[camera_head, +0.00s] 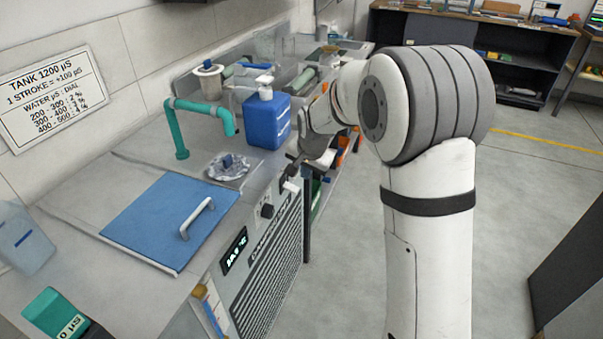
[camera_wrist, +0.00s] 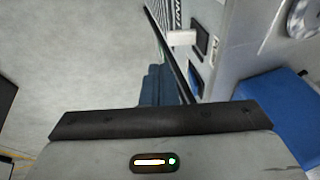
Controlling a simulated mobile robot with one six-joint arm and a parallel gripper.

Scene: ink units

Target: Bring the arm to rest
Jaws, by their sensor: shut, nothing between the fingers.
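My arm reaches out over the front edge of the counter in the head view. My gripper (camera_head: 292,167) is at its far end, small and partly hidden by the wrist. It is shut and empty, close to the front panel (camera_head: 268,250) of the unit and apart from the blue jug. In the wrist view the grey gripper body with a black bar and a lit indicator fills the bottom. The front panel with its dark switches also shows in the wrist view (camera_wrist: 222,60).
A blue lid (camera_head: 165,215) with a white handle lies nearer. Open floor (camera_head: 530,180) lies to the right, with dark shelves (camera_head: 475,52) behind.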

